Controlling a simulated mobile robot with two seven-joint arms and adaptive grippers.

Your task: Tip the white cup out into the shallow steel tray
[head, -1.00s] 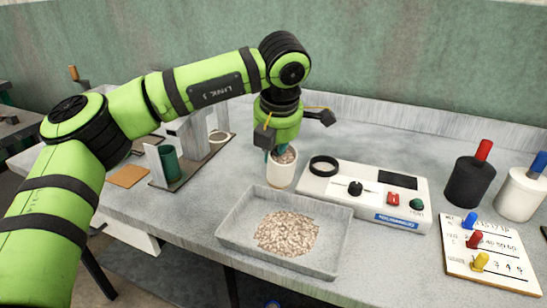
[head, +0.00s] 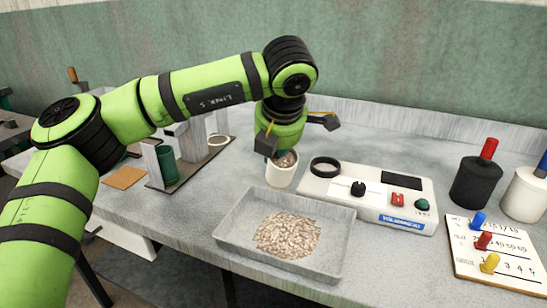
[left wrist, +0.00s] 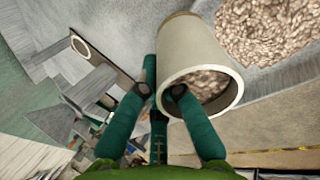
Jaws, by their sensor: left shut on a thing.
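The white cup (head: 281,176) stands roughly upright just behind the shallow steel tray (head: 228,229), with pale grain in it. My left gripper (head: 276,155) comes down over it from above and is shut on its wall. In the left wrist view, one green finger reaches inside the mouth of the cup (left wrist: 225,68) and the other is outside the wall. I cannot tell whether the cup's base touches the bench. The tray holds a low heap of grain (head: 288,234) in its middle. My right gripper is not in view.
A white control box (head: 345,205) with a black ring (head: 325,167) is close right of the cup. A stand with a green cup (head: 167,162) is to the left. A pegged board (head: 490,262) and two dark and white canisters are far right.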

